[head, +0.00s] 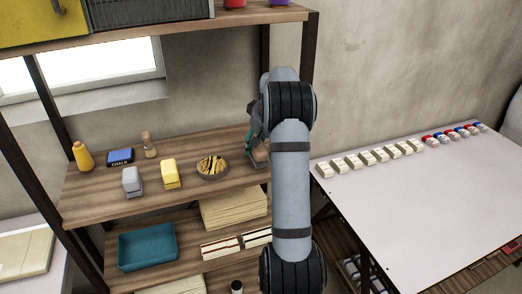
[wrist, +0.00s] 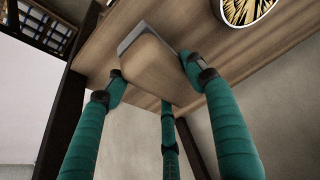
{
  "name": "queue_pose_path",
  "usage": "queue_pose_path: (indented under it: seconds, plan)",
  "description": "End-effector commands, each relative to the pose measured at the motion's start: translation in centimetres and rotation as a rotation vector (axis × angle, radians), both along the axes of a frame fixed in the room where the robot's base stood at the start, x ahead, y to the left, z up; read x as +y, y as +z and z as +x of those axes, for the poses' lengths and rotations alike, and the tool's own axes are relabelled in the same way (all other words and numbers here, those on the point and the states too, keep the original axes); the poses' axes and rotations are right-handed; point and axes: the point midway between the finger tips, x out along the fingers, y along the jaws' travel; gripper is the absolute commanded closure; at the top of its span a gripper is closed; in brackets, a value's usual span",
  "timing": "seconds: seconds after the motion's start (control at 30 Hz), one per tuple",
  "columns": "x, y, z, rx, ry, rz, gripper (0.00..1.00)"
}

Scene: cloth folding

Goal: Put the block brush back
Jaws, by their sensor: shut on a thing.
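The block brush (wrist: 158,68) is a wooden block with a grey band along one edge. In the wrist view it sits between the green fingers of my gripper (wrist: 155,80), which is shut on it. In the head view my gripper (head: 252,140) is at the right end of the middle shelf (head: 105,195), and the brush (head: 261,154) shows partly behind my arm. The brush is at or just above the shelf board; I cannot tell whether it touches.
A round bowl with dark stripes (head: 212,166) stands just left of my gripper. A yellow block (head: 169,173), a grey block (head: 132,181), a blue chalk box (head: 120,156) and bottles stand farther left. A shelf post (head: 308,95) is close on the right. A white table (head: 430,190) holds rows of small items.

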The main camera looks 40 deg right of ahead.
Motion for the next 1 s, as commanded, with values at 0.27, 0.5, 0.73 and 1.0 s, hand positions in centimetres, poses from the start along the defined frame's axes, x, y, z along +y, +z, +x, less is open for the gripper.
queue_pose_path:
  seconds: [0.27,0.5,0.73,1.0]
  plan:
    - [0.0,-2.2,0.0,-0.001,-0.001,0.000,0.66]
    - [0.0,-2.4,0.0,-0.001,-0.001,0.000,0.66]
    - [0.0,-2.5,-0.1,0.000,-0.001,0.000,0.36]
    - [0.0,-2.5,-0.1,0.000,-0.001,0.000,0.26]
